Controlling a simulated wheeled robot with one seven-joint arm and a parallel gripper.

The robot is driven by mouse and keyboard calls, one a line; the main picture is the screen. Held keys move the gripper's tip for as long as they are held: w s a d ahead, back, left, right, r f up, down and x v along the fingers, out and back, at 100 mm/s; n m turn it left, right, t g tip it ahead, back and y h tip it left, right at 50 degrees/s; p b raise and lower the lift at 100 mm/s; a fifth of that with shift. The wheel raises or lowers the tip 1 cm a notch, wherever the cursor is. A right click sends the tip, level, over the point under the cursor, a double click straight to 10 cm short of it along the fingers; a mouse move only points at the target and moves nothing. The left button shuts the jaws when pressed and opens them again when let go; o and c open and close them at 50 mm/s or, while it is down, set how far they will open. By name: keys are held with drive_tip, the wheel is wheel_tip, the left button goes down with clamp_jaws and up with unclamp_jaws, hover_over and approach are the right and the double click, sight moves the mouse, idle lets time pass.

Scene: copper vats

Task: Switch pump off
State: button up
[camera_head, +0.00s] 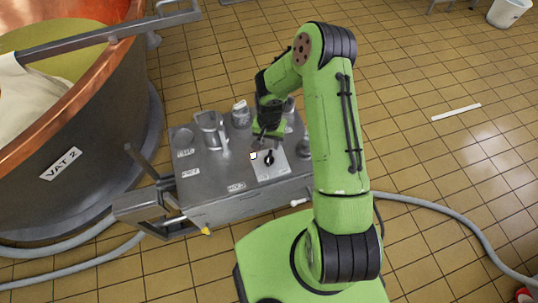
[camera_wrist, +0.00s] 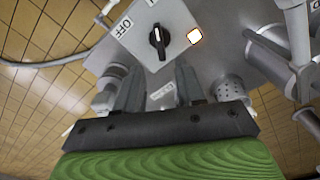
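The pump's switch plate (camera_head: 272,170) is a pale square on top of the grey metal pump cart (camera_head: 215,175). It carries a black rotary knob (camera_head: 269,160), also in the wrist view (camera_wrist: 156,41). The knob's white line points up in the wrist view, toward a partly cut-off mark at the plate's edge; the OFF label (camera_wrist: 121,27) is up and left of the knob. A lamp (camera_wrist: 194,36) beside the knob glows white-orange. My gripper (camera_head: 264,138) is above the cart near the plate. In the wrist view my gripper (camera_wrist: 160,80) is open, its fingers apart, empty, short of the knob.
A copper vat labelled VAT 2 (camera_head: 62,164) stands at the left. A metal jug (camera_head: 211,130) and fittings share the cart top. Grey hoses (camera_head: 440,210) cross the tiled floor.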

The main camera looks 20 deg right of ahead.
sight(269, 155)
wheel_tip(269, 155, down, 8)
drive_tip(key=shift+f+b, duration=0.15)
drive_tip(key=shift+b, duration=0.85)
clamp_jaws()
